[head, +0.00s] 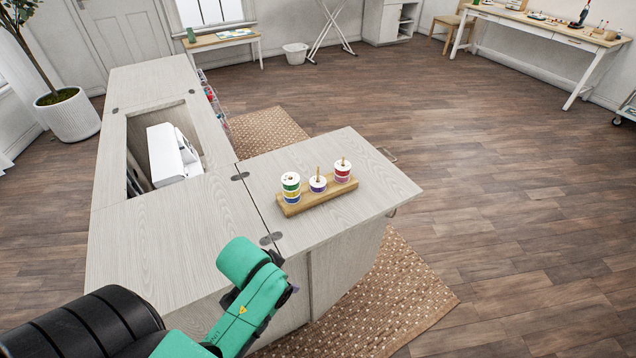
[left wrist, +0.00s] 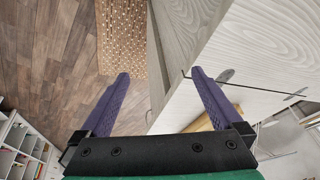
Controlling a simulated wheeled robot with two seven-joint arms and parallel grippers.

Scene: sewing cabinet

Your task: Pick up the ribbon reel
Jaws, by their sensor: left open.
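Several ribbon reels sit on a wooden peg stand (head: 318,196) on the cabinet's flap in the head view. The left peg holds a stack of reels (head: 291,187) with green, yellow and blue ribbon. The middle peg holds a low reel (head: 318,185) with blue or purple ribbon. The right peg holds reels (head: 343,171) with red and pink ribbon. Which one the task means cannot be told. My left gripper (left wrist: 160,74) is open and empty beside the cabinet's edge in the left wrist view. No right gripper shows.
The pale wooden sewing cabinet (head: 170,240) has a white sewing machine (head: 172,155) in its opening. Hinges join its flap (head: 370,180). The reel stand has clear tabletop around it. A woven rug (head: 400,300) lies under the cabinet, with open wooden floor to the right.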

